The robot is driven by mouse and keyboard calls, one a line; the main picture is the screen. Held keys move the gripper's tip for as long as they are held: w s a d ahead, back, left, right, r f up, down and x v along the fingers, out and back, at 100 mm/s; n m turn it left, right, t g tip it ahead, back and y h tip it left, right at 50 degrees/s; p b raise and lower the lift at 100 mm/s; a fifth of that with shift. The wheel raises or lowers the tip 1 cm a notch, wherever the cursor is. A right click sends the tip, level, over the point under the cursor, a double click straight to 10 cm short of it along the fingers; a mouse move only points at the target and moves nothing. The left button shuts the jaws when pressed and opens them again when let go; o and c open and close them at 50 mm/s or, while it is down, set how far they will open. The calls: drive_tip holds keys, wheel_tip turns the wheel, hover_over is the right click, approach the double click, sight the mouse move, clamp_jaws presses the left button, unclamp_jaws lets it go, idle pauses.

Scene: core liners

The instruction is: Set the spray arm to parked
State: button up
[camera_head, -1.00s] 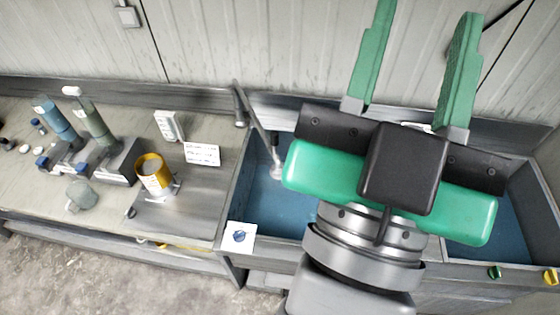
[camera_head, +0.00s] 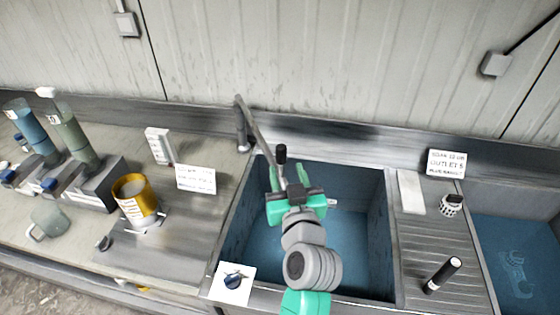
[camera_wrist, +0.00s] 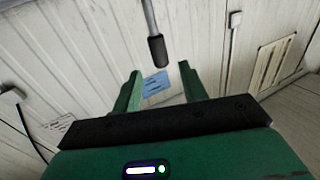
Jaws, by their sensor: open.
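The spray arm (camera_head: 257,125) is a thin grey metal tube. It slants from a grey post (camera_head: 241,138) at the sink's back left corner out over the left blue basin. Its end carries a black grip (camera_head: 281,154), which hangs just beyond my gripper (camera_head: 288,180) in the head view. In the wrist view the black grip (camera_wrist: 157,50) hangs from the tube, above and between the fingertips in the picture. My gripper (camera_wrist: 160,80) is open, with nothing seen between its green fingers. I cannot tell how far the grip is from them.
The left basin (camera_head: 345,245) lies under my arm. A ribbed drainboard (camera_head: 440,240) with a black cylinder (camera_head: 443,275) is to the right. A yellow-banded cup (camera_head: 134,198) stands further left.

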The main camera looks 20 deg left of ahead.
sight(282, 155)
drive_tip(key=shift+w+a+r, duration=0.15)
drive_tip(key=shift+w+a, duration=0.05)
drive_tip(key=shift+w, duration=0.05)
drive_tip(key=x, duration=0.7)
clamp_jaws()
